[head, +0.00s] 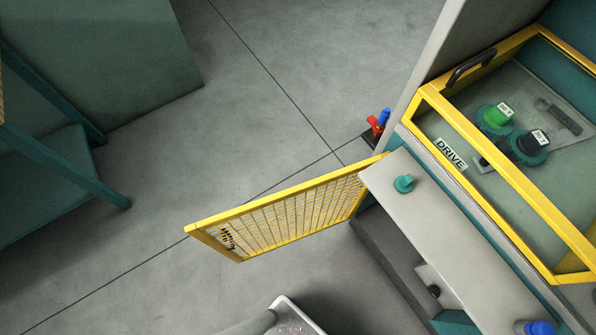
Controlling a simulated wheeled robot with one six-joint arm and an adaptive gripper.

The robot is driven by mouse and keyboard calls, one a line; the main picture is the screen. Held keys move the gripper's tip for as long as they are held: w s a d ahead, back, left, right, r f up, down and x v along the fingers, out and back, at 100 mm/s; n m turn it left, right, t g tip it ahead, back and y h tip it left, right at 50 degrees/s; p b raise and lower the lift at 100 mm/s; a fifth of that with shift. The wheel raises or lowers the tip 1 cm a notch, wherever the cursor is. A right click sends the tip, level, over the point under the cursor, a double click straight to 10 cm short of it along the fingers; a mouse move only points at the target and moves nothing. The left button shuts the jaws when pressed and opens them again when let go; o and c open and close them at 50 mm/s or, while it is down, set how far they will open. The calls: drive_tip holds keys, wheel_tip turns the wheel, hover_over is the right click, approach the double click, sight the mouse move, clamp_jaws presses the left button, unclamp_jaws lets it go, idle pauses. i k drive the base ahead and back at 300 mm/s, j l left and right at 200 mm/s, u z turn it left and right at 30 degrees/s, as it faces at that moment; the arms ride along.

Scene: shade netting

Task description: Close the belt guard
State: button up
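The belt guard appears to be the yellow-framed mesh panel (290,212) in the middle of the head view. It stands open, swung out from the machine cabinet (440,225) over the floor. Its right end meets the cabinet near the front corner, and its free end points left. A small dark fitting (227,238), perhaps a handle or latch, sits near the free end. The cabinet opening behind the guard is partly in view, with a dark recess. My gripper is not in view.
A yellow-framed clear cover (510,170) with a black handle and a DRIVE label lies over green and black knobs. A teal knob (404,183) sits on the cabinet top. Red and blue fittings (379,120) stand behind. A teal bench (60,170) is left; floor between is clear.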

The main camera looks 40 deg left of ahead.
sight(197, 230)
drive_tip(key=k+j+z, duration=0.15)
drive_tip(key=k+j, duration=0.2)
drive_tip(key=k+j+z, duration=0.15)
drive_tip(key=k, duration=0.45)
drive_tip(key=j+z, duration=0.1)
drive_tip(key=j, duration=0.3)
drive_tip(key=k+j+z, duration=0.1)
drive_tip(key=j, duration=0.3)
drive_tip(key=k+j+z, duration=0.1)
drive_tip(key=j, duration=0.3)
drive_tip(key=k+j+z, duration=0.1)
drive_tip(key=j, duration=0.25)
drive_tip(key=j+z, duration=0.35)
drive_tip(key=j, duration=1.7)
drive_tip(key=k+l+u, duration=0.55)
drive_tip(key=k+l, duration=0.25)
